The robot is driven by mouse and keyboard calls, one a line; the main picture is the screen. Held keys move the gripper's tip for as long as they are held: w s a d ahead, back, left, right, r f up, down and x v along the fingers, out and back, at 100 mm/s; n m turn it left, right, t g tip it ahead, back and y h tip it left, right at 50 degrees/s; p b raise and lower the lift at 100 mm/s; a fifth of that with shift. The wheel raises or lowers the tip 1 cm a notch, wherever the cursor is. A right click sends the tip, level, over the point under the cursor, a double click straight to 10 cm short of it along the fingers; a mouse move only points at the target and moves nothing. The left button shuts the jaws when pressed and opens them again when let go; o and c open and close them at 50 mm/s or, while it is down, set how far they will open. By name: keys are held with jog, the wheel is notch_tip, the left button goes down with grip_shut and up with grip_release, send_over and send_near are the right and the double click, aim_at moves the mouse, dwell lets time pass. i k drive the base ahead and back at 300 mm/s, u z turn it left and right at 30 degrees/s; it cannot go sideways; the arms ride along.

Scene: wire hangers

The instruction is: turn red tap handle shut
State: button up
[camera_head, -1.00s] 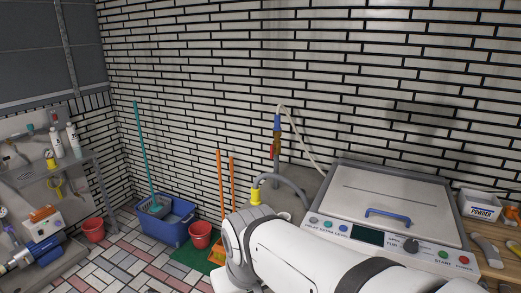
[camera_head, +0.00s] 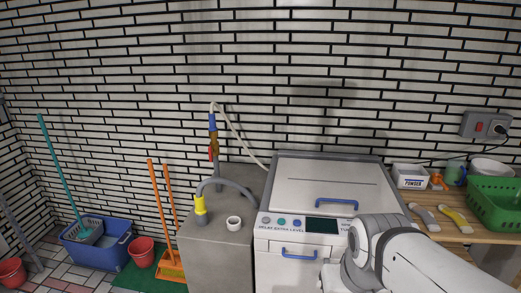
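The red tap handle (camera_head: 211,153) shows as a small red piece on a brass-coloured tap (camera_head: 214,143) by the brick wall. A blue fitting (camera_head: 212,122) sits above it, with a pale hose (camera_head: 236,128) running from its top down to the right behind the washing machine. The handle is too small to tell its exact turn. My white arm enters at the lower right, in front of the machine and well to the right of the tap. My gripper's fingers are not visible.
A grey block (camera_head: 217,250) stands below the tap, carrying a grey hose with a yellow end (camera_head: 200,205) and a white ring (camera_head: 234,223). The washing machine (camera_head: 325,187) stands right of it. A blue tub (camera_head: 99,246) and an orange broom (camera_head: 159,205) are at left.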

aim_at(211, 151)
jog(key=z, duration=0.05)
jog(key=i, duration=1)
jog(key=z, duration=0.05)
